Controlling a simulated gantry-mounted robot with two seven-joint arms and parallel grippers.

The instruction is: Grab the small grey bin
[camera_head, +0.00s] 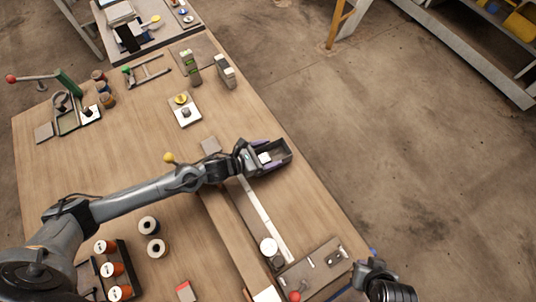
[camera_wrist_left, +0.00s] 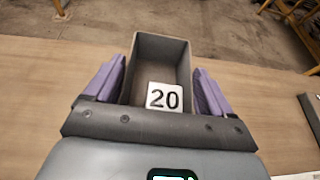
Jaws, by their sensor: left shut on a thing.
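The small grey bin (camera_head: 284,152) is an open-topped rectangular box near the right edge of the wooden table. My left gripper (camera_head: 268,156) reaches it from the left and is shut on it, with a purple finger on each side. I cannot tell whether the bin rests on the table or is lifted. My right gripper (camera_head: 385,286) is at the bottom right; its fingers are unclear.
The wooden table (camera_head: 130,150) holds several spools (camera_head: 149,225) at the lower left, a clamp-like fixture (camera_head: 68,115) at the upper left and a yellow-topped part on a plate (camera_head: 183,108). A long metal strip (camera_head: 265,220) lies below the left forearm. Concrete floor (camera_head: 400,150) is clear to the right.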

